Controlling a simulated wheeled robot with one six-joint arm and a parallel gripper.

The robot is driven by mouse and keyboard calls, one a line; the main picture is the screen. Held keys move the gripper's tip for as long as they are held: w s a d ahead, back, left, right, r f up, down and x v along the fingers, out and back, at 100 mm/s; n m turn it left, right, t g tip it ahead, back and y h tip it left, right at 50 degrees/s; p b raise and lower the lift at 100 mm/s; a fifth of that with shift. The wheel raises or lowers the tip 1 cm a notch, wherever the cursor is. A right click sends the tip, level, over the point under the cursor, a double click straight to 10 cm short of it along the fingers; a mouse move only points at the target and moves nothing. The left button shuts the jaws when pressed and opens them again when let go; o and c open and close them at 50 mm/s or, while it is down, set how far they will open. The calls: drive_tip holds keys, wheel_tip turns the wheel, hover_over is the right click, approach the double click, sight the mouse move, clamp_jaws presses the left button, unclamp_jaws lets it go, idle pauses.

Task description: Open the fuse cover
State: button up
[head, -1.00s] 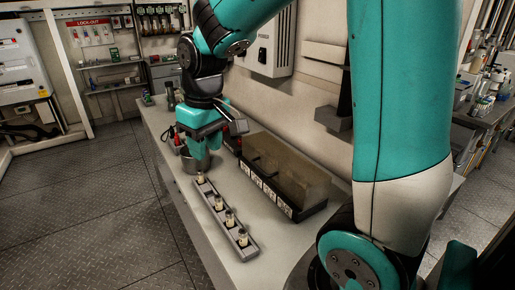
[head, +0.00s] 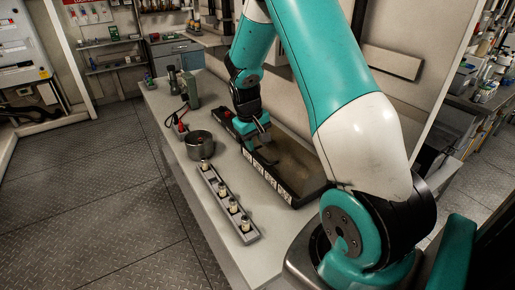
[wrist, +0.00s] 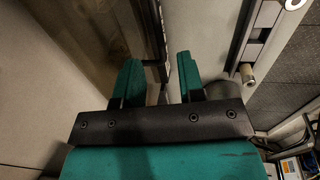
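The fuse cover (head: 298,165) is a smoky, see-through brownish lid on a long black box (head: 262,173) with white labels along its front. In the wrist view the cover (wrist: 95,45) fills the upper left, beside the box's dark edge. My gripper (head: 263,140) is over the far-left end of the box, partly hidden by my arm. In the wrist view my gripper's teal fingers (wrist: 158,75) stand apart, with the box's dark front edge running between them. I cannot tell whether they touch it. The cover looks closed.
A grey rack (head: 228,202) with several fuses lies in front of the box; it also shows in the wrist view (wrist: 262,25). A grey-green device (head: 189,90) stands farther back. The bench's near strip is clear.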

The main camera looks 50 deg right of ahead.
sight(258, 154)
drive_tip(key=shift+d+f, duration=0.2)
drive_tip(key=shift+f, duration=0.85)
drive_tip(key=shift+d+f, duration=0.15)
drive_tip(key=shift+f, duration=0.85)
clamp_jaws()
